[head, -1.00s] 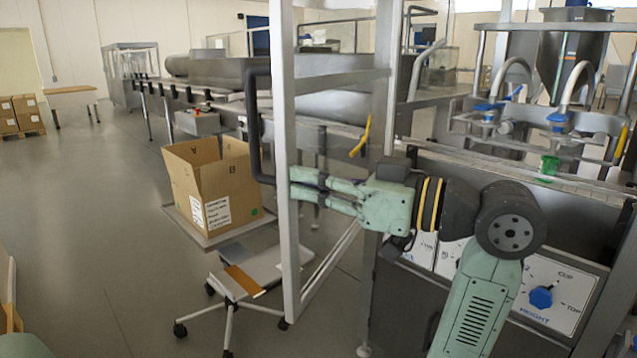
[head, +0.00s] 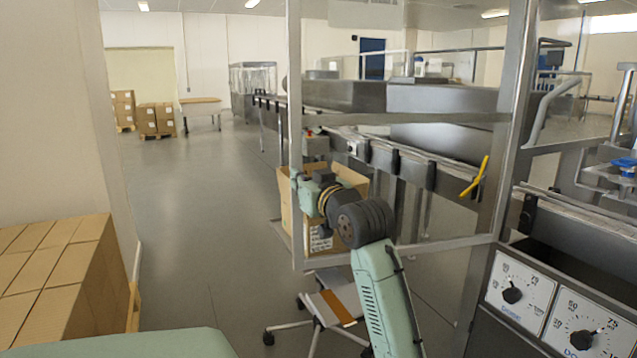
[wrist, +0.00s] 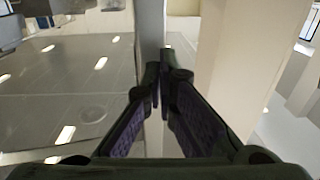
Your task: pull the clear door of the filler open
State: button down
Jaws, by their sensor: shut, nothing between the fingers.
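The clear door (head: 400,118) of the filler is a see-through panel in a grey metal frame. My gripper (head: 297,180) is at the left upright, about mid-height, and my arm crosses in front of the door. In the wrist view my gripper (wrist: 160,75) has its fingertips together and empty, with a grey upright (wrist: 150,28) just beyond; I cannot tell whether they touch it. I cannot make out the door's black handle now.
An open cardboard box (head: 348,180) stands behind my arm, with a white wheeled stand (head: 335,300) below. Stacked cartons (head: 60,275) and a wall edge (head: 118,150) are close at left. Control dials (head: 520,292) are at lower right. Floor (head: 205,220) is clear at left centre.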

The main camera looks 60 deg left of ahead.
jog(key=shift+m+t, duration=0.5)
jog(key=shift+t, duration=0.2)
jog(key=shift+w+a+p, duration=0.15)
jog(key=shift+w+a, duration=0.05)
jog(key=shift+a, duration=0.55)
jog(key=shift+w+a+p, duration=0.15)
jog(key=shift+w+a, duration=0.05)
jog(key=shift+a, duration=0.55)
jog(key=shift+w+a+p, duration=0.15)
jog(key=shift+w+a, duration=0.05)
jog(key=shift+a, duration=0.55)
jog(key=shift+d, duration=0.1)
